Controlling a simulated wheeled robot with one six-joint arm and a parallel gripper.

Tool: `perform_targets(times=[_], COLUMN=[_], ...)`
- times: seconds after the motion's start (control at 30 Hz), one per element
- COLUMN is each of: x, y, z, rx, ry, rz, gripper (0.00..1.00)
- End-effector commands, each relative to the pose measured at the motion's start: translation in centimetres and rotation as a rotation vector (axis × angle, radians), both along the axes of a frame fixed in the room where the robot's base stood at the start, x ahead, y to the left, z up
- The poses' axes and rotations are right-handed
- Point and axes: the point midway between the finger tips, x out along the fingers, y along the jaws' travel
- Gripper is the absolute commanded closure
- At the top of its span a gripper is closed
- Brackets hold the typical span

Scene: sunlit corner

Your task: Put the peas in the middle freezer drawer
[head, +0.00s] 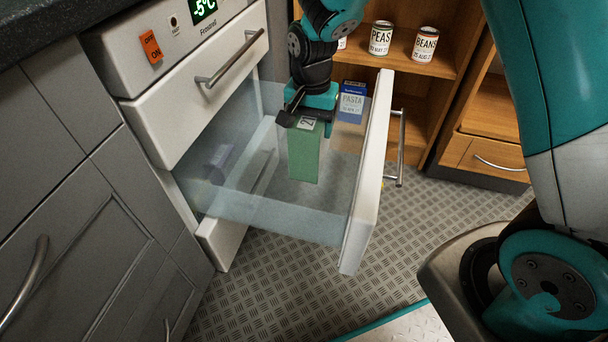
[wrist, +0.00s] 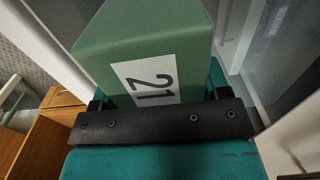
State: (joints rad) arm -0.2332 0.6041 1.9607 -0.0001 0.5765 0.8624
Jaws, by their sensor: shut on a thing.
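My gripper (head: 306,112) is shut on the top of an upright green box (head: 304,155). In the wrist view the box (wrist: 140,45) fills the upper middle and carries a white label reading 21; no product name is readable. The middle freezer drawer (head: 366,190) is pulled out, with a white front and clear sides. The green box stands within its outline, seen through the clear side, low near the drawer floor. I cannot tell whether its base touches the floor. A can marked PEAS (head: 381,39) stands on the wooden shelf at the back.
The upper freezer drawer (head: 192,95) is shut, under a panel showing -5°C. A dim purplish item (head: 219,160) lies at the drawer's inner end. A BEANS can (head: 425,44) and a blue PASTA box (head: 353,100) stand on the shelves. The patterned floor in front is clear.

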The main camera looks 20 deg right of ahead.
Motion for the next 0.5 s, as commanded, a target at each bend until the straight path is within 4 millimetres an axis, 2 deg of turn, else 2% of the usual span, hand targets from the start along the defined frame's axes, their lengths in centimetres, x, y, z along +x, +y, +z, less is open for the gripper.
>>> perform_targets(times=[0.03, 0.2, 0.33, 0.5], x=[-0.1, -0.1, 0.0, 0.0], y=[0.0, 0.0, 0.0, 0.0], z=[-2.1, -6.6, -9.1, -10.4], rx=[0.000, 0.000, 0.000, 0.000], ry=[0.003, 0.003, 0.001, -0.001], rz=[0.000, 0.000, 0.001, 0.001], gripper=[0.72, 0.72, 0.72, 0.72])
